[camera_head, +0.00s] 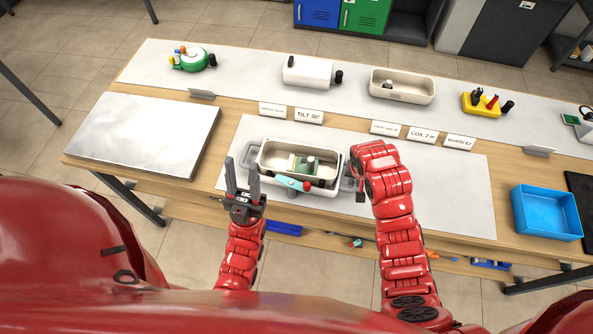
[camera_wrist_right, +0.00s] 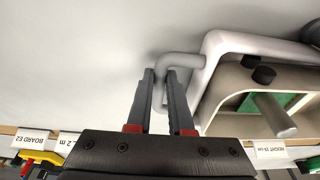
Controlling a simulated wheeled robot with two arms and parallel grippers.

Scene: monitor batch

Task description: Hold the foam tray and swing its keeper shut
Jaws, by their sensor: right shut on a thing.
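The foam tray (camera_head: 298,145) is a cream, open tray with grey loop handles at both ends, on the light mat in the middle of the bench. A green board (camera_head: 301,163) with a grey cylinder sits inside it. A teal bar with a red end (camera_head: 291,183) lies at the tray's front edge; I cannot tell if it is the keeper. My right gripper (camera_head: 355,181) is shut on the tray's right handle, seen between the fingers in the right wrist view (camera_wrist_right: 161,88). My left gripper (camera_head: 242,175) is open and empty, at the tray's front left.
A metal plate (camera_head: 145,132) lies left and an empty blue bin (camera_head: 546,213) stands right. Behind are label cards (camera_head: 308,116), a white block (camera_head: 307,71), another cream tray (camera_head: 402,84) and a yellow fixture (camera_head: 482,104). The mat right of my right arm is clear.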

